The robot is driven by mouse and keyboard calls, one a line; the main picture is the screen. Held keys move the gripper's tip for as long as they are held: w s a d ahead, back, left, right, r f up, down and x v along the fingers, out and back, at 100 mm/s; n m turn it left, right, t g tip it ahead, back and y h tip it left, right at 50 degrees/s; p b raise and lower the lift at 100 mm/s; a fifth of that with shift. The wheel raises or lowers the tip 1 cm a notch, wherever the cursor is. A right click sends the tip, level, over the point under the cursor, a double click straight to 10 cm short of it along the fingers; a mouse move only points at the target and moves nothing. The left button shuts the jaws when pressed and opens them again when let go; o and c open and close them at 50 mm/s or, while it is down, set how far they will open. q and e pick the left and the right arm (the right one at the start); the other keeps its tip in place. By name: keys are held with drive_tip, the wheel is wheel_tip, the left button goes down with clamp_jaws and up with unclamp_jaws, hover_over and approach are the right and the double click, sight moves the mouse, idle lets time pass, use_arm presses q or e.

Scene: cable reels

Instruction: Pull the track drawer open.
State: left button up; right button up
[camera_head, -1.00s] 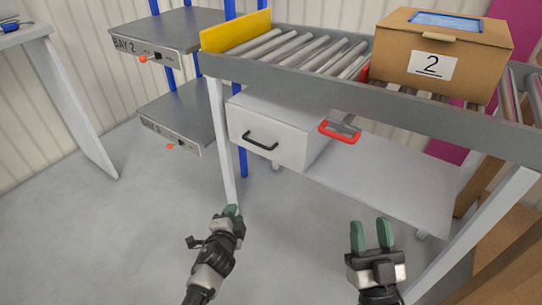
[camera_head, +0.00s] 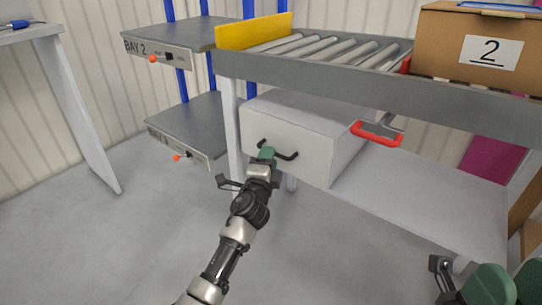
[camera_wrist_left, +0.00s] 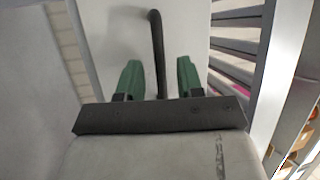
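The track drawer is a white box unit (camera_head: 290,138) under the roller track, with a black bar handle (camera_head: 290,155) on its front. How far it is open I cannot tell. My left gripper (camera_head: 267,153) is at the left part of the handle. In the left wrist view, the green fingers of my left gripper (camera_wrist_left: 158,80) are spread apart. The lower end of the handle (camera_wrist_left: 157,45) lies between them, with a gap on each side. My right gripper (camera_head: 509,284) is at the lower right corner of the head view, its green fingers apart and empty.
The roller track (camera_head: 330,52) runs above the drawer and carries a cardboard box (camera_head: 485,50) marked 2. Grey bay shelves (camera_head: 185,125) stand left. The floor in front is clear.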

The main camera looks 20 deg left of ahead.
use_arm(q)
drive_tip(key=shift+w+a+r, duration=0.1)
drive_tip(key=shift+w+r, duration=0.05)
drive_tip(key=shift+w, duration=0.55)
drive_tip(key=shift+w+r, duration=0.1)
drive_tip(key=shift+w, duration=0.55)
clamp_jaws()
